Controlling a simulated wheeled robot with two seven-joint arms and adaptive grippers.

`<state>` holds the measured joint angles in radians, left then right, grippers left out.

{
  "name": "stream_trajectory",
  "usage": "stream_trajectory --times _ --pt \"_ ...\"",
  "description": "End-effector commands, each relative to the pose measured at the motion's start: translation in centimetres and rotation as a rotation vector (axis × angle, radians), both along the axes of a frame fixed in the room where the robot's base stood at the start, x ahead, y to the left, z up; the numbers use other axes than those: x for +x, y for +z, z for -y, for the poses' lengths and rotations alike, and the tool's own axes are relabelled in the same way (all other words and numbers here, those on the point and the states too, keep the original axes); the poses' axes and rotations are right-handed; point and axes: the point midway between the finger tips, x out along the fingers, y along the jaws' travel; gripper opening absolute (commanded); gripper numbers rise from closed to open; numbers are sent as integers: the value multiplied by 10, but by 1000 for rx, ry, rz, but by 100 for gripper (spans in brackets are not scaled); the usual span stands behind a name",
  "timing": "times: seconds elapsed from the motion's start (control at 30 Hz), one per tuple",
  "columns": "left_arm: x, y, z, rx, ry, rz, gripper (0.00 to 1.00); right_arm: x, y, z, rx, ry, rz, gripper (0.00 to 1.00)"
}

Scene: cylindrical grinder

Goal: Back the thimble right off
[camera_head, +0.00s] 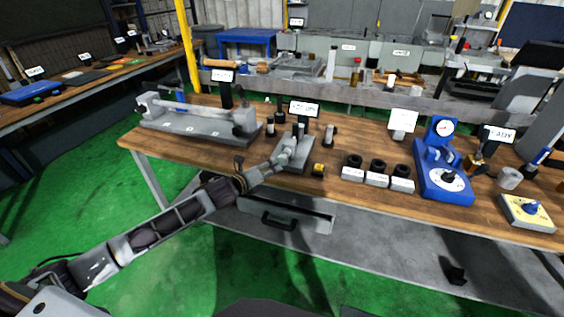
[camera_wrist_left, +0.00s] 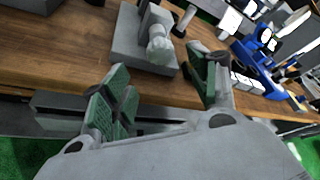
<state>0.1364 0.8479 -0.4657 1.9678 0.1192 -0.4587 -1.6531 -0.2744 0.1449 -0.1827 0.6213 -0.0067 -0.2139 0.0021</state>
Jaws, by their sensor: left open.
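The thimble (camera_wrist_left: 160,47) shows in the left wrist view as a pale, rounded cylinder end facing me on a grey stand (camera_wrist_left: 128,40). In the head view the same stand (camera_head: 301,163) sits near the table's front edge, partly hidden by my left gripper (camera_head: 284,160). In the left wrist view my left gripper (camera_wrist_left: 160,82) is open, with green-padded fingers wide apart. The thimble lies beyond the fingertips, roughly between them in the picture. I see nothing between the pads; contact with the thimble does not show. My right gripper is not in view.
Left of the stand is a long grey fixture (camera_head: 190,122). To the right are a small yellow-black block (camera_head: 318,171), several black-topped blocks (camera_head: 377,180) and a blue dial gauge stand (camera_head: 432,172). A drawer (camera_head: 283,216) hangs under the wooden tabletop (camera_head: 240,165).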

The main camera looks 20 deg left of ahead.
Motion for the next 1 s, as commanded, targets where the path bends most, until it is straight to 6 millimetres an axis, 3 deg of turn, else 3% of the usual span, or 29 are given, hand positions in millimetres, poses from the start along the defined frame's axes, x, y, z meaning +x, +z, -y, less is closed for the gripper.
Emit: stream_trajectory --times 0.37,1.0 --pt "30 -9 9 -2 1 1 60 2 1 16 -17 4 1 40" --pt "80 -25 25 -1 0 0 60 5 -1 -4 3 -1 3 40"
